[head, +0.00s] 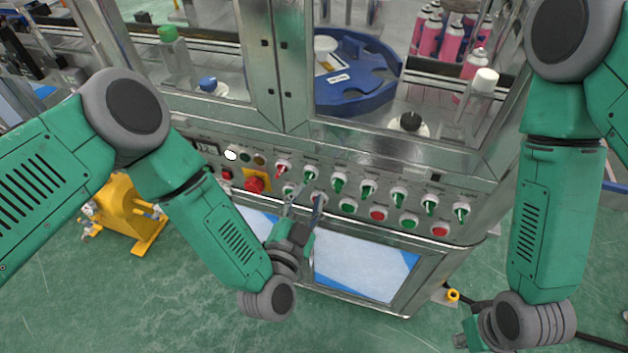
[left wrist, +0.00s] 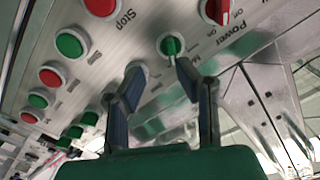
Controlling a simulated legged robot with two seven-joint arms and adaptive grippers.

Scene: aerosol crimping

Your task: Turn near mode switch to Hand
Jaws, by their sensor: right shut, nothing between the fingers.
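The control panel (head: 330,185) runs along the machine's front, with a row of green-handled switches (head: 338,184) and one red switch (head: 281,170). My left gripper (head: 304,196) is open at the lower row, by the left part of the panel. In the left wrist view its two fingers (left wrist: 158,78) are apart, close to the panel. I cannot read which switch is the mode switch. My right gripper (head: 468,332) is shut, partly cut off at the bottom.
A red emergency stop (head: 255,184) on a yellow plate sits left of my left gripper. Red and green buttons (head: 378,214) line the lower row. Glass doors and metal posts rise behind the panel. A yellow machine part (head: 122,215) stands on the floor at left.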

